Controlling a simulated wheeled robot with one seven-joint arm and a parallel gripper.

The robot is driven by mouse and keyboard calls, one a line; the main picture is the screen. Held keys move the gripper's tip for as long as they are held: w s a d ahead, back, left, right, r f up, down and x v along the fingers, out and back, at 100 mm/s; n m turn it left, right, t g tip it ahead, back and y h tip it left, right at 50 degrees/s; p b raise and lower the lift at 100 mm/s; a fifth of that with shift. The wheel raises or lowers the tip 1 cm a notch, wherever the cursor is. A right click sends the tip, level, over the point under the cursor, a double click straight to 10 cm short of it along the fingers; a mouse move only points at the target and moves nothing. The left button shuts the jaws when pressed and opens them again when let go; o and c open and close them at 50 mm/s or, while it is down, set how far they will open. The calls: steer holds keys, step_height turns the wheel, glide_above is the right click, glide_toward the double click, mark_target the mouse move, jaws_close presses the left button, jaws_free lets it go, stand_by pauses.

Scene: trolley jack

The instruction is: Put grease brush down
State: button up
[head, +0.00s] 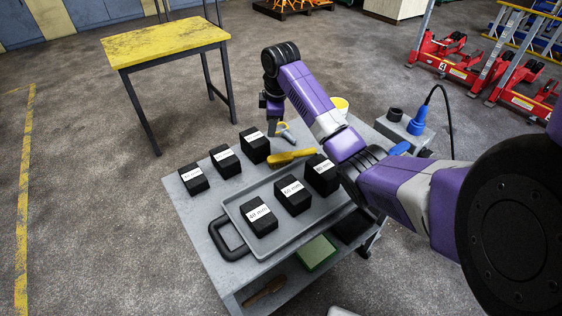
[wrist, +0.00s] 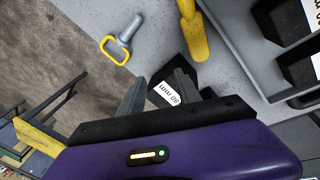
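A yellow tool that looks like the grease brush (head: 290,158) lies on the grey trolley top (head: 206,213), by the far edge of the grey tray (head: 281,237). Its yellow end also shows at the top of the wrist view (wrist: 195,42), apart from my fingers. My gripper (head: 273,131) is over the far left part of the trolley. In the wrist view my gripper (wrist: 160,88) has its fingers spread, with nothing held between them. A black block (wrist: 168,93) marked 80 mm shows behind the gap; I cannot tell how far below.
A pin with a yellow ring handle (head: 285,129) lies near my gripper. Several black blocks stand on the trolley and in the tray, including one marked 60 mm (head: 292,195). A yellow table (head: 165,42) stands behind left.

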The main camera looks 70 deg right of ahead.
steer(key=n+g+y, duration=0.2)
glide_above(281, 156)
step_height(281, 156, down, 2)
steer(key=shift+a+f+p, duration=0.1)
steer(key=shift+f+p, duration=0.4)
steer(key=shift+f, duration=3.4)
steer(key=shift+c, duration=0.2)
jaws_close()
